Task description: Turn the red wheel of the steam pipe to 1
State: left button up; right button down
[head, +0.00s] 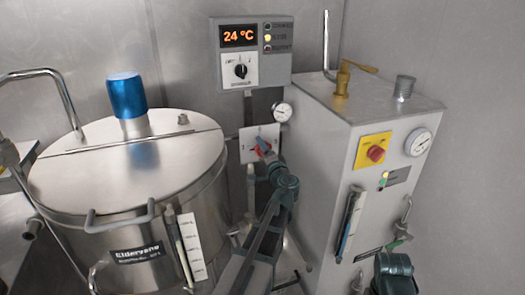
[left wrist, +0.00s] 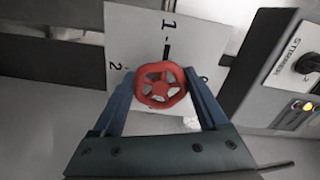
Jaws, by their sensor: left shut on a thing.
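The red wheel (left wrist: 160,85) sits in front of a white plate (left wrist: 140,35) marked 1 at the top, 2 at the left and a partly hidden digit at the right. A black bar lies between the wheel and the 1; I cannot tell whether it is a pointer or print. My left gripper (left wrist: 163,77) is shut on the wheel, one blue finger on each side. In the head view the left gripper (head: 264,148) covers much of the wheel on the plate (head: 246,136).
A steel kettle (head: 75,190) with a blue-capped lid stands left. A control box (head: 270,75) reading 24 °C hangs above the plate, and a gauge (head: 282,111) is close beside it. A grey steam cabinet (head: 330,130) stands right.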

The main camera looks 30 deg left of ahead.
pick_arm(q)
jog(key=o, duration=1.3)
jog(key=v, duration=1.4)
jog(key=s+d+f+n+g+h, duration=0.2)
jog(key=s+d+f+g+h, duration=0.15)
jog(key=d+f, duration=0.35)
jog(key=s+d+f+n+g+h, duration=0.1)
jog(key=s+d+f+g+h, duration=0.25)
jog(key=f, duration=0.55)
jog(key=s+d+f+m+g+h, duration=0.1)
jog(key=s+d+f+g+h, duration=0.2)
jog(key=s+d, duration=0.35)
jog(key=s+d+f+m+g+h, duration=0.1)
jog(key=s+d+f+g+h, duration=0.2)
jog(key=d, duration=0.6)
jog(key=shift+t+y, duration=0.3)
jog(key=shift+t, duration=0.2)
jog(key=r+p, duration=0.5)
jog(key=s+r+p, duration=0.1)
jog(key=r+p, duration=0.9)
jog(key=shift+s+d+r, duration=0.15)
jog(key=shift+d, duration=0.2)
